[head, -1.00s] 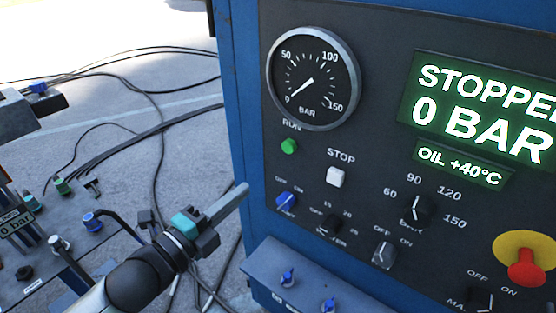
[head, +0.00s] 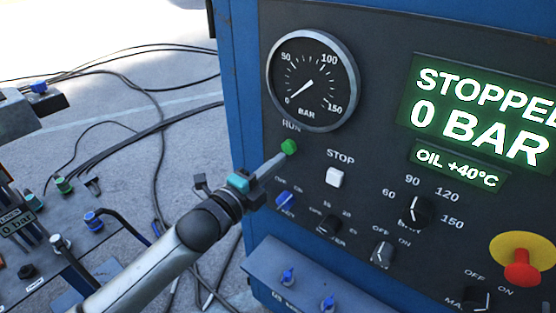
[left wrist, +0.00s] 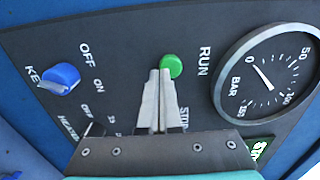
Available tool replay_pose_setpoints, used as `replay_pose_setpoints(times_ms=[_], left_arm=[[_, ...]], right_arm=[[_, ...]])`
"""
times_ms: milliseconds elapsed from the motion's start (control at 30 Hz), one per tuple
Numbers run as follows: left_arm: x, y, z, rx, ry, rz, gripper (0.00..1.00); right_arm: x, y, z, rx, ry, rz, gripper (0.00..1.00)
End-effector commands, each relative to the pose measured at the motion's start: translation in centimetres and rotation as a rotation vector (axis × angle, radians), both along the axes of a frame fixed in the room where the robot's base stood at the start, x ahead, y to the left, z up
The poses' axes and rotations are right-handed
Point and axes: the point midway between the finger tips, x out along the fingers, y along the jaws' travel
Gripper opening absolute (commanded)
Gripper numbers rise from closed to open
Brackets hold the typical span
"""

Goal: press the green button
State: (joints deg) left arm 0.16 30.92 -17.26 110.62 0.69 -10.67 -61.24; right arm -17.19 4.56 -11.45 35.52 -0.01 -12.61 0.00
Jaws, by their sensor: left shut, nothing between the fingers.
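The green button (head: 289,146), labelled RUN, is on the dark panel of the blue cabinet, below the pressure gauge. It also shows in the left wrist view (left wrist: 171,66). My left gripper (head: 281,159) is shut and empty, its fingertips right at the lower left of the green button in the head view. In the left wrist view its closed fingers (left wrist: 158,78) end just beside the button's lower edge. I cannot tell whether they touch it. My right gripper is not in view.
A white STOP button (head: 334,177) is to the lower right. A blue key switch (head: 285,200) and black knobs (head: 382,253) are below. A red emergency button (head: 523,268) is at the far right. The display (head: 480,115) reads STOPPED, 0 BAR. Cables lie on the ground at left.

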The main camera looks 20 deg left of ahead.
Motion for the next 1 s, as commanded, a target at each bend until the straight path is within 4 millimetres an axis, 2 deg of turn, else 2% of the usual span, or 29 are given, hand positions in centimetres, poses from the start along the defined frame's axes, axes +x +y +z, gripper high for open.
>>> replay_pose_setpoints(times_ms=[200,567,833,1000], left_arm=[[0.8,-0.3,0.0,0.000,-0.001,0.000,0.00],[0.9,-0.4,0.0,0.000,-0.001,0.000,0.00],[2.8,-1.0,0.1,-0.001,-0.002,0.000,0.00],[3.0,-1.1,0.2,-0.001,-0.004,0.000,0.00]], right_arm=[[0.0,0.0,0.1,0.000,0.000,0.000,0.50],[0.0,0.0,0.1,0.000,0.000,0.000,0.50],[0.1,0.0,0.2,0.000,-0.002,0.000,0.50],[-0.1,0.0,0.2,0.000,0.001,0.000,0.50]])
